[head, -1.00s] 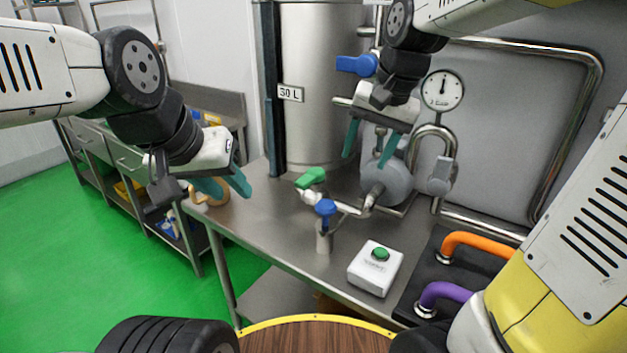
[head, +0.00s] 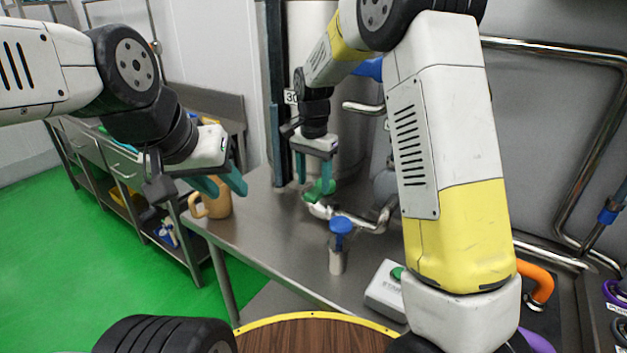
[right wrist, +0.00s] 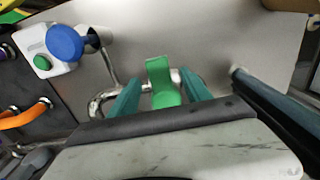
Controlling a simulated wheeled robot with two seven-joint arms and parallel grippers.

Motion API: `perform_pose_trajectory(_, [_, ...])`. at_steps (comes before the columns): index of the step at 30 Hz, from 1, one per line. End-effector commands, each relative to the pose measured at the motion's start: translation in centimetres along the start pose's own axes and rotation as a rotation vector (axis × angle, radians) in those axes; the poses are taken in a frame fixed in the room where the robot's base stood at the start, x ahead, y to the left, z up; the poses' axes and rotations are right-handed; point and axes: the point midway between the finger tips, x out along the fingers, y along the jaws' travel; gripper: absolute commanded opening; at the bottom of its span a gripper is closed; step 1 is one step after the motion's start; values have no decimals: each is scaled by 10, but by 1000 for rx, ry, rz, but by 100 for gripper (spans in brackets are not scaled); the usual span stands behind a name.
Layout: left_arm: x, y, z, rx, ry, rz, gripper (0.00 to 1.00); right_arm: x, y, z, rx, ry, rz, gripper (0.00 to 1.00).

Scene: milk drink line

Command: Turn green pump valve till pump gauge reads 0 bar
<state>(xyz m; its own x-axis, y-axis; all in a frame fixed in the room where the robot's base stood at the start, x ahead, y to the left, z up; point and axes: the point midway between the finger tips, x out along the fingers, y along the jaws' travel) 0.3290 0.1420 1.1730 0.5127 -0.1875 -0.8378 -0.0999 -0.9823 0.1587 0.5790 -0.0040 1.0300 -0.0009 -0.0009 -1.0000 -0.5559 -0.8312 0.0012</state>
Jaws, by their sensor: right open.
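The green pump valve handle (head: 324,187) sits on a pipe on the steel table. It also shows in the right wrist view (right wrist: 161,80), between the two fingers. My right gripper (head: 314,180) is open and points down at the handle, one finger on each side; I cannot tell whether either finger touches it. It also shows at the bottom of the right wrist view (right wrist: 160,95). The pump gauge is hidden behind my right arm, so its reading cannot be seen. My left gripper (head: 222,186) looks open and empty, above and near a tan mug (head: 217,204).
A blue valve (head: 341,226) stands in front of the green one. A white box with a green button (head: 386,290) lies to its right, partly behind my right arm.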

Motion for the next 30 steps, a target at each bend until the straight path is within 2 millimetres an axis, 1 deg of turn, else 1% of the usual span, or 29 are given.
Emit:
perform_pose_trajectory(1, [0,0,0,0,0,0,36,8,1,0,0,-2,2,56])
perform_pose_trajectory(3, [0,0,0,0,0,0,36,17,0,0,0,-1,2,56])
perform_pose_trajectory(6, [0,0,0,0,0,0,36,26,0,0,0,-1,0,56])
perform_pose_trajectory(10, [0,0,0,0,0,0,36,30,0,0,0,0,-1,56])
perform_pose_trajectory(16, [0,0,0,0,0,0,36,30,0,0,0,0,-1,56])
perform_pose_trajectory(17, [0,0,0,0,0,0,36,30,0,0,0,0,-1,52])
perform_pose_trajectory(18, [0,0,0,0,0,0,36,30,0,0,0,0,-1,45])
perform_pose_trajectory(20, [0,0,0,0,0,0,36,30,0,0,0,0,-1,33])
perform_pose_trajectory(24, [0,0,0,0,0,0,36,30,0,0,0,0,-1,5])
perform_pose_trajectory(25, [0,0,0,0,0,0,36,30,0,0,0,0,-1,0])
perform_pose_trajectory(30, [0,0,0,0,0,0,36,30,0,0,0,0,-1,0])
